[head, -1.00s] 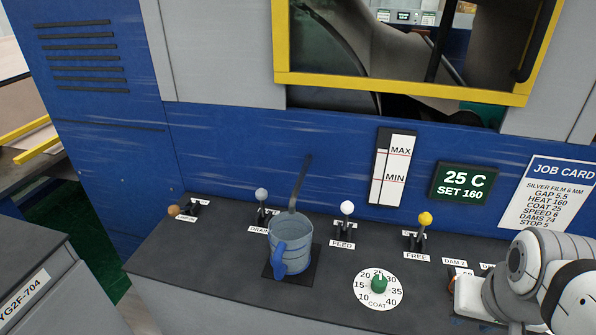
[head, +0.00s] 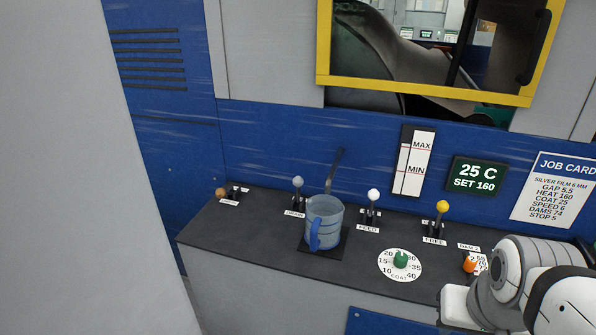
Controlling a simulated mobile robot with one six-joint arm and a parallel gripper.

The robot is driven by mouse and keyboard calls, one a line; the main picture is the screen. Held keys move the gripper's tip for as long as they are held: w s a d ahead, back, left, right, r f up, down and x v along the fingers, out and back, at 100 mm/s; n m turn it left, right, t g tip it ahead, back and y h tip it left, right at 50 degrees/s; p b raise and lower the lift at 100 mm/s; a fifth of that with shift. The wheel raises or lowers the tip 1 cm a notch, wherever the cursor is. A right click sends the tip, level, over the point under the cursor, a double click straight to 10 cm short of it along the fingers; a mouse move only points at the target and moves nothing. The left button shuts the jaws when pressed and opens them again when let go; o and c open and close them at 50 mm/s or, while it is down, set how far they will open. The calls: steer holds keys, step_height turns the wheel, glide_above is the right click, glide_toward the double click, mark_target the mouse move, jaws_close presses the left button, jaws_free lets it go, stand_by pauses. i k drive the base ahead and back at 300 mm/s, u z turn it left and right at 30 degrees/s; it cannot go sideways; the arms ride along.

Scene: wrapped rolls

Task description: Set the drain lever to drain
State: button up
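The drain lever (head: 298,183) has a grey ball on a dark stem. It stands roughly upright in its slot on the dark console top, behind and left of a blue-grey jug. Its DRAIN label (head: 294,213) lies in front of it. The label has no readable position marks. Part of my arm (head: 510,280) shows at the lower right, well to the right of the lever. Its fingers do not show, so my gripper's opening is not visible.
The jug (head: 325,222) stands on a dark plate close to the lever. FEED (head: 374,195) and FREE (head: 442,208) levers, a green-knobbed COAT dial (head: 400,259) and an orange knob (head: 470,263) lie to the right. A brown-knobbed lever (head: 221,192) is left. A grey surface (head: 75,180) fills the left side.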

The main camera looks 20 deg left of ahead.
mark_target(298, 181)
steer(key=u, duration=0.5)
steer(key=i, duration=0.45)
steer(key=u, duration=0.65)
steer(key=k, duration=1.05)
steer(key=z, duration=0.4)
steer(key=i, duration=1)
steer(key=z, duration=0.05)
